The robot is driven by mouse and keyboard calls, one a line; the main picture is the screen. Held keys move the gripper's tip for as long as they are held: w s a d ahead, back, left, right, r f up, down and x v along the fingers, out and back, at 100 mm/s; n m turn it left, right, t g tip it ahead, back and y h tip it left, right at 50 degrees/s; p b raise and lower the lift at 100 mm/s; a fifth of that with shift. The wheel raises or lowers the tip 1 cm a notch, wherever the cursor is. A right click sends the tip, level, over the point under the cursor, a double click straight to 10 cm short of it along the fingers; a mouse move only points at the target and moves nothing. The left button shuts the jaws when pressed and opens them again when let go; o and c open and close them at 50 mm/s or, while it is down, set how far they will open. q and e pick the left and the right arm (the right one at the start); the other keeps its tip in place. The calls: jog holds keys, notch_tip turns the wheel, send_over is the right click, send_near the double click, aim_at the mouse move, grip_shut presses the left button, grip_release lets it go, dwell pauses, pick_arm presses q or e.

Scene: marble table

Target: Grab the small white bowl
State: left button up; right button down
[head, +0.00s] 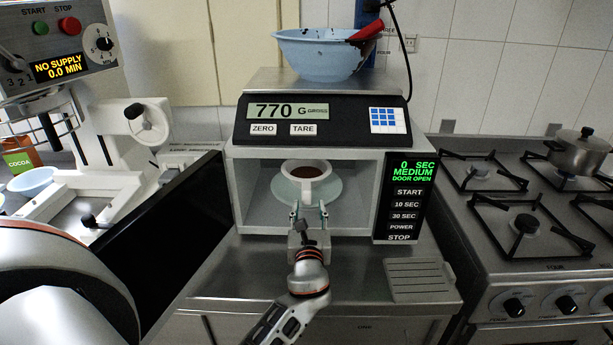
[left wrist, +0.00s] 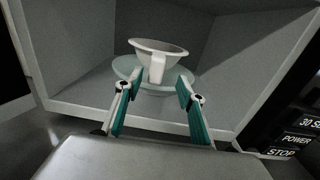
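The small white bowl (head: 306,174) sits on a round glass plate (head: 334,192) inside the open microwave (head: 233,200). It holds something dark brown, and a handle-like white part faces me. In the left wrist view the bowl (left wrist: 158,47) stands upright, with the handle-like part towards the gripper. My left gripper (head: 308,209) is at the microwave opening, just in front of the bowl. Its two fingers are apart with nothing between them, as the left wrist view also shows (left wrist: 159,90). My right gripper is not in view.
The microwave door (head: 160,235) stands open at the left. A scale (head: 308,121) showing 770 g rests on the microwave, with a light blue bowl (head: 322,58) on it. A mixer (head: 125,130) stands left, a gas stove (head: 530,230) right. A pale bowl (head: 32,181) is far left.

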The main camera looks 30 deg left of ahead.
aim_at(307, 197)
pick_arm(q)
jog(key=shift+w+a+r, duration=0.15)
jog(key=shift+w+a, duration=0.25)
jog(key=shift+w, duration=0.2)
jog(key=x, duration=0.5)
jog(key=shift+w+a, duration=0.15)
jog(key=shift+a, duration=0.3)
jog(key=shift+c, duration=0.4)
grip_shut()
